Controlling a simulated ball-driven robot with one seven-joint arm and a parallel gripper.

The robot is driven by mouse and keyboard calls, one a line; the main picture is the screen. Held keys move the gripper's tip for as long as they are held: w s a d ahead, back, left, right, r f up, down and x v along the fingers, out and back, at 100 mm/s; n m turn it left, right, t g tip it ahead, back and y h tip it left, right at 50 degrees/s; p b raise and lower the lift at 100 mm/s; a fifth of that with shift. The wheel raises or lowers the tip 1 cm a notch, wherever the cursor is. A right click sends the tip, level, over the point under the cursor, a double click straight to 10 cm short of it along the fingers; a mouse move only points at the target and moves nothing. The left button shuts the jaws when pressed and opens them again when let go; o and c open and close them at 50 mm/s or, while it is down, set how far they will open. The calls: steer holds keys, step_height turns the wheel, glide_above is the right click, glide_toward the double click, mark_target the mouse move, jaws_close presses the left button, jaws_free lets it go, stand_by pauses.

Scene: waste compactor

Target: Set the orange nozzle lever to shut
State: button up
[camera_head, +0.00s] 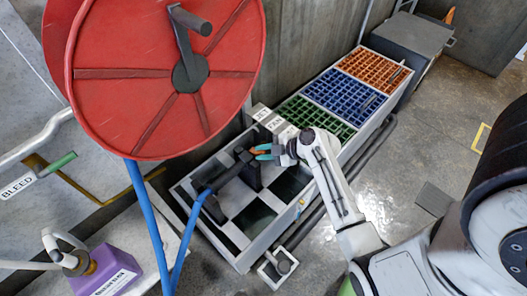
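The black nozzle (228,172) lies over the near grid compartments of the long bin, joined to the blue hose (199,207). A small orange piece, seemingly the nozzle lever (258,152), shows at the nozzle's right end. My gripper (265,152) reaches in from the right, with its teal fingertips on either side of this orange piece. Whether the fingers press on it is too small to tell. The lever's exact angle is partly hidden by the fingers.
A large red hose reel (160,75) stands at upper left. The bin has green (315,120), blue (345,92) and orange (373,68) grates farther back. A purple container (105,272) and a green-handled BLEED lever (58,163) are at left. Open floor lies right.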

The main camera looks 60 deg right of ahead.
steer(key=o, duration=0.3)
steer(key=shift+o, duration=0.2)
steer(key=shift+a, duration=0.1)
